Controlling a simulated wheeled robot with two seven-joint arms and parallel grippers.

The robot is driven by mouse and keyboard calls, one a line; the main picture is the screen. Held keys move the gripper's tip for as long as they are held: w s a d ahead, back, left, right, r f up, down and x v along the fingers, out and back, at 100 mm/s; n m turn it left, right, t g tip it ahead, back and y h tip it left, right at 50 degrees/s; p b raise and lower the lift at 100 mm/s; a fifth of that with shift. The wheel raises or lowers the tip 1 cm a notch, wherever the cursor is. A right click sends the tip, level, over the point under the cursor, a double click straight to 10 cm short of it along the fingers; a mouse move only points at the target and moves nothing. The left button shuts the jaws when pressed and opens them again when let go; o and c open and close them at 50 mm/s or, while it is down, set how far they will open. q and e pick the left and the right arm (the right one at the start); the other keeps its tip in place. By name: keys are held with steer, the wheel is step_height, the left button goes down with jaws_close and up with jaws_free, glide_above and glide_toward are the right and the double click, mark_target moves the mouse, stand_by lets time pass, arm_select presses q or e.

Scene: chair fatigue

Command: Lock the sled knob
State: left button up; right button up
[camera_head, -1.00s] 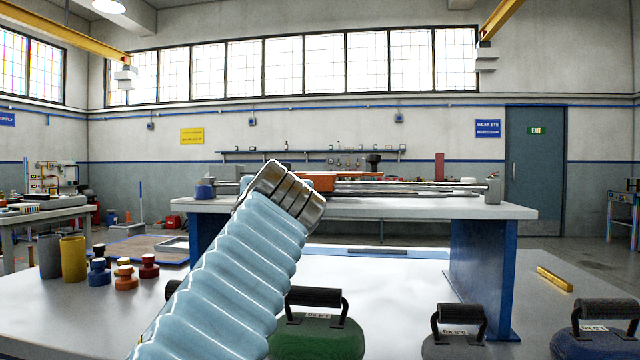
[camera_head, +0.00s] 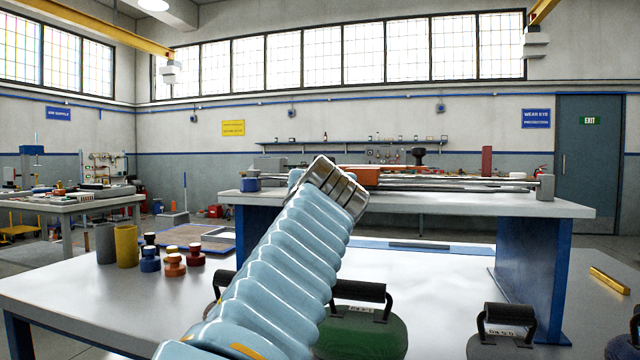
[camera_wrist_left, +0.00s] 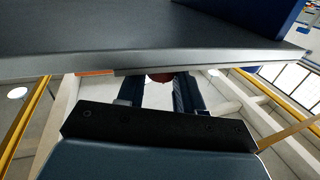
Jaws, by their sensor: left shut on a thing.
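The sled is an orange-brown block (camera_head: 366,177) on long metal rails (camera_head: 450,185) across the raised bench, partly hidden by my left arm. My left gripper (camera_wrist_left: 158,82) shows in the left wrist view, its dark fingers shut on a small reddish-brown rounded piece (camera_wrist_left: 159,77), which looks like the sled knob. Only part of that piece shows, just past the edge of a grey slab (camera_wrist_left: 150,48). I cannot tell how far the knob is turned. In the head view the gripper is hidden behind my light-blue arm. My right gripper is in neither view.
A front table (camera_head: 75,295) holds grey and yellow cups (camera_head: 126,246), several small knobbed weights (camera_head: 174,264) and large handled weights (camera_head: 365,330). A yellow bar (camera_head: 609,280) lies at right. The raised bench (camera_head: 470,205) stands on blue supports.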

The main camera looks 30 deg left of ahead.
arm_select(q)
steer(key=shift+f+m+t+h, duration=0.1)
steer(key=shift+m+t+h, duration=0.25)
steer(key=shift+h, duration=0.25)
steer(key=shift+s+a+m+t+h+b, duration=0.15)
steer(key=shift+m+t+h+b, duration=0.15)
steer(key=shift+m+t+h, duration=0.5)
steer(key=m+h, duration=0.1)
steer(key=h, duration=0.1)
steer(key=shift+f+h+b, duration=0.1)
steer(key=shift+h+b, duration=0.3)
steer(key=m+h+b, duration=0.1)
steer(key=h, duration=0.1)
steer(key=m+h+b, duration=0.2)
steer(key=shift+a+m+t+h, duration=0.25)
steer(key=shift+a+h, duration=0.05)
steer(key=shift+a, duration=0.1)
steer(key=shift+a+m+h+b, duration=0.2)
steer(key=shift+m+h+b, duration=0.8)
steer(key=shift+h, duration=0.9)
steer(key=o, duration=1)
steer(key=shift+o, duration=0.2)
